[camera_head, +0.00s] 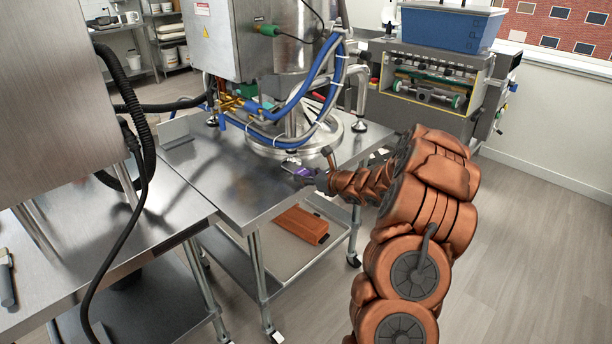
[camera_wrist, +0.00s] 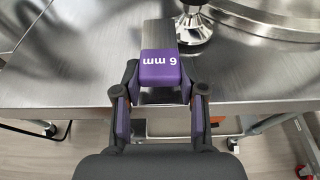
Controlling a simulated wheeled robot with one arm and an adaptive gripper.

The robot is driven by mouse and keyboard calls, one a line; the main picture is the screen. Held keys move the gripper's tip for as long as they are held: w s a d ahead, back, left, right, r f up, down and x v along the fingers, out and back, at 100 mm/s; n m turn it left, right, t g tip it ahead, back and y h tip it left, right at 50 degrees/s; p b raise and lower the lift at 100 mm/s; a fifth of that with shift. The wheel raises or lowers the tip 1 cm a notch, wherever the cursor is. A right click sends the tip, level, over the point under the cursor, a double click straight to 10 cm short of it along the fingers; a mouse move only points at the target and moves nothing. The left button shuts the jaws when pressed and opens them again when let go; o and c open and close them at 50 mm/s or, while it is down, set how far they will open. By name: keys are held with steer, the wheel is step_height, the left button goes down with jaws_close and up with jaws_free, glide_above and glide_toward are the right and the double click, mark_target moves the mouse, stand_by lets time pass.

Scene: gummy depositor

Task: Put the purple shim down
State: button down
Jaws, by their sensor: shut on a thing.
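The purple shim (camera_wrist: 160,66) is a metal plate with a purple grip end marked "6 mm". My gripper (camera_wrist: 160,95) is shut on it in the wrist view, with a finger at each side of the purple end. The shim's metal part points away from me, toward a round metal foot (camera_wrist: 193,25) on the steel table (camera_wrist: 70,65). In the head view my gripper (camera_head: 308,177) is at the front edge of the table, and the shim shows only as a small purple patch (camera_head: 303,171). I cannot tell whether the shim touches the table.
A machine with a round steel base (camera_head: 262,148) and blue hoses (camera_head: 300,90) stands behind the shim. Bare tabletop (camera_head: 235,195) lies left of my gripper. An orange-brown block (camera_head: 301,225) lies on the shelf below. A grey roller machine (camera_head: 430,85) stands at the back right.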

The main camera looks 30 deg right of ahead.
steer(key=shift+f+b, duration=0.5)
steer(key=shift+f, duration=0.3)
steer(key=c, duration=0.7)
jaws_free()
steer(key=shift+o, duration=0.2)
steer(key=shift+r, duration=0.2)
steer(key=shift+r+p, duration=0.6)
steer(key=shift+s+d, duration=0.15)
steer(key=shift+s, duration=0.2)
steer(key=b+v, duration=0.2)
steer(key=v, duration=0.9)
